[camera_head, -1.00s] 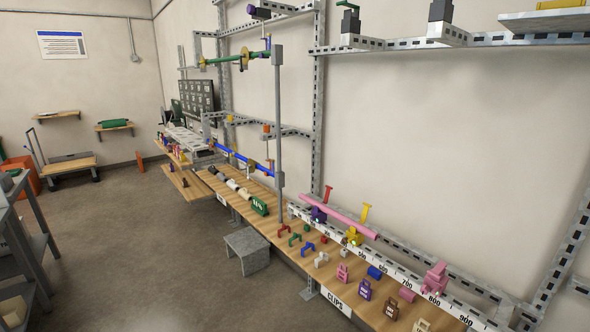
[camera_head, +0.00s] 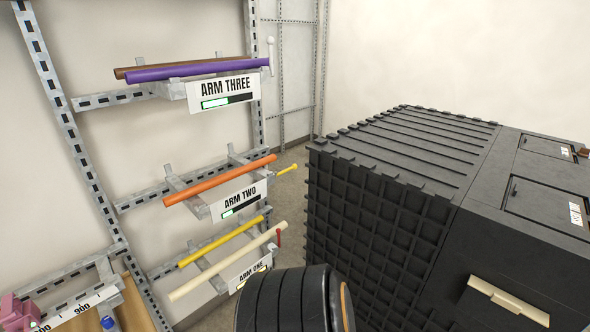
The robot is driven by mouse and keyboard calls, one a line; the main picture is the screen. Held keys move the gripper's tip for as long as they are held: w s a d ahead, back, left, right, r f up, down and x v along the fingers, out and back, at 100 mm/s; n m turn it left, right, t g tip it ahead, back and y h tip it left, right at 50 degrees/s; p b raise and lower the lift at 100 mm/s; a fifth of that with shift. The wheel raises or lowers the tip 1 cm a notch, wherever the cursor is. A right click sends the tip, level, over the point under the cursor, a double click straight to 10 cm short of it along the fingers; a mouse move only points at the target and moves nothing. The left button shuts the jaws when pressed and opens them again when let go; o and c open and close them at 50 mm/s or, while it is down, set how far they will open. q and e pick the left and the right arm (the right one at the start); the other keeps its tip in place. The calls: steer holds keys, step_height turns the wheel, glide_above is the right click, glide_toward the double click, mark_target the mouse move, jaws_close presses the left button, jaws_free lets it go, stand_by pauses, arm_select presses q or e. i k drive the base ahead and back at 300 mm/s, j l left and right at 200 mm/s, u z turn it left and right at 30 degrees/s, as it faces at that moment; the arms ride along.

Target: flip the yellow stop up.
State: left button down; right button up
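The yellow stop (camera_head: 287,170) is a short rod with a round knob, at the right end of the rack arm marked ARM TWO (camera_head: 240,200). It sticks out to the right, nearly level with a slight upward tilt, rather than standing upright. An orange pipe (camera_head: 220,180) lies along that arm. A white stop (camera_head: 270,52) stands upright at the end of ARM THREE, and a red stop (camera_head: 279,237) stands at the end of ARM ONE. Neither of my grippers is in view.
ARM THREE above holds a purple pipe (camera_head: 195,70) and a brown pipe (camera_head: 170,66). ARM ONE below holds a yellow pipe (camera_head: 220,243) and a cream pipe (camera_head: 225,262). A large black ribbed cabinet (camera_head: 400,170) stands close on the right, with a narrow floor gap before the rack.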

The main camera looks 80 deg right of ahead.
mark_target(294, 167)
steer(key=z, duration=2.65)
